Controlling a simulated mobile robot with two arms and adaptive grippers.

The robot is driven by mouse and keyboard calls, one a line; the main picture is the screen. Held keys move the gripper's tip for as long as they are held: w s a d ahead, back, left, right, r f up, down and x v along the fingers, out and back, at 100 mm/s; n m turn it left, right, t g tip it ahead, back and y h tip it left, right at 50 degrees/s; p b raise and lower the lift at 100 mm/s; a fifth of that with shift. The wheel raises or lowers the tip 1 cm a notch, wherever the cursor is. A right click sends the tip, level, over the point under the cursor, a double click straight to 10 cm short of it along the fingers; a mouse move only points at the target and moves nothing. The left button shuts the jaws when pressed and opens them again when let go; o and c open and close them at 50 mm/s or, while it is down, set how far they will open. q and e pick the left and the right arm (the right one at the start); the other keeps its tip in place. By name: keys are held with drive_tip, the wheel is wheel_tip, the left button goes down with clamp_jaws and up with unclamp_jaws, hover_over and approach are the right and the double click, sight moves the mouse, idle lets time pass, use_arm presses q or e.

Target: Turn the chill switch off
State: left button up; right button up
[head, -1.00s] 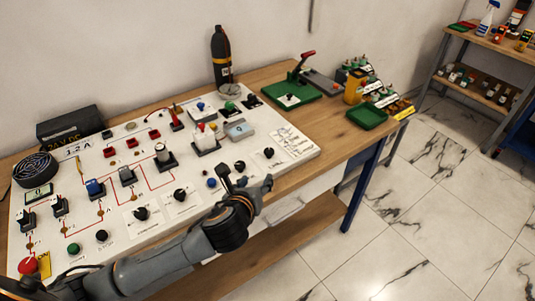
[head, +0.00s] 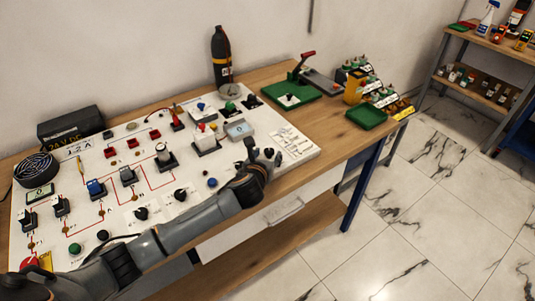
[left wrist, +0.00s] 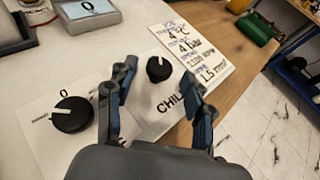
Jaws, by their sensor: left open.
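The chill switch (left wrist: 158,69) is a black round knob with a light pointer line on the white panel. It stands above a label reading "CHIL", the rest of which is covered by a finger. My left gripper (left wrist: 160,78) is open, with one finger on each side of the knob in the left wrist view. I cannot tell whether either finger touches it. In the head view my left gripper (head: 262,152) is over the panel's right front part and largely hides the knob. My right gripper is not in view.
Another black knob (left wrist: 72,114) with a white pointer sits left of the fingers. A grey box marked 0 (left wrist: 88,12) is behind it. The white panel (head: 298,148) carries several more switches and sockets. A green tray (head: 366,117) stands on the wooden bench to the right.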

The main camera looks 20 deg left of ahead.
use_arm(q)
drive_tip(key=shift+w+f, duration=0.2)
drive_tip(key=shift+w, duration=0.35)
clamp_jaws()
